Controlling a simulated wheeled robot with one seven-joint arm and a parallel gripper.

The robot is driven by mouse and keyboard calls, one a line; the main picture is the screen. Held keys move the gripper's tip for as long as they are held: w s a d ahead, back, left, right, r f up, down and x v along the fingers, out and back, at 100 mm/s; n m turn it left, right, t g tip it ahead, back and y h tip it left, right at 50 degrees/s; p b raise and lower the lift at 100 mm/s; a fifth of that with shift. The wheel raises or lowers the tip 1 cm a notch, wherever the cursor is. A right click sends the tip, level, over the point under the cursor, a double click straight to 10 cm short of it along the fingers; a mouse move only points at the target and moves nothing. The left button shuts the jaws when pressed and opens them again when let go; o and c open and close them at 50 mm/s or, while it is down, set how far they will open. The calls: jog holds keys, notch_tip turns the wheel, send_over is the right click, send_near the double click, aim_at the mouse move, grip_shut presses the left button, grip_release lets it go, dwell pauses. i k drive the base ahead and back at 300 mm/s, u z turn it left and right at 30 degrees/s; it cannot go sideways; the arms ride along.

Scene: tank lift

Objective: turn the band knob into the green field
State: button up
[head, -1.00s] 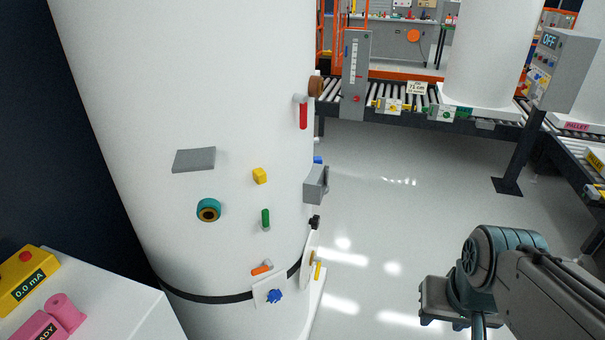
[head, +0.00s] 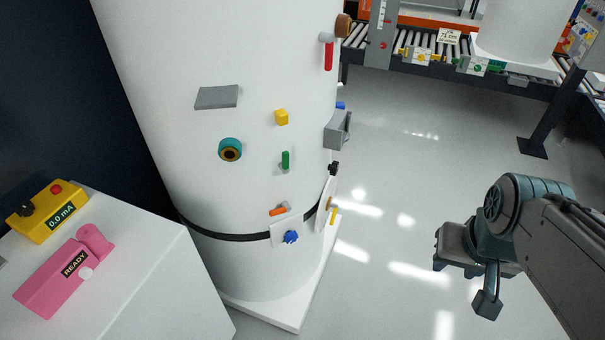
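A white tank (head: 230,50) stands upright left of centre with a black band (head: 230,235) around its lower part. A blue star-shaped knob (head: 291,237) sits on a small white plate at the band. Another white plate (head: 325,200) with a round brownish part stands edge-on at the tank's right side by the band. I cannot tell which of them is the band knob. No green field can be made out. My gripper (head: 458,262) hangs at the lower right, over the floor and well apart from the tank. Its finger opening is not clear.
An orange lever (head: 278,211), a green handle (head: 285,160) and a grey box (head: 337,130) stick out from the tank. A white cabinet (head: 170,270) at lower left carries a yellow 0.0 mA box (head: 47,212) and a pink READY device (head: 65,278). Floor between tank and arm is clear.

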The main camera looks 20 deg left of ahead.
aim_at(290, 237)
jog(key=k, duration=1.3)
jog(key=u, duration=0.65)
jog(key=i, duration=0.5)
jog(key=u, duration=0.7)
jog(key=i, duration=0.95)
jog(key=z, duration=0.35)
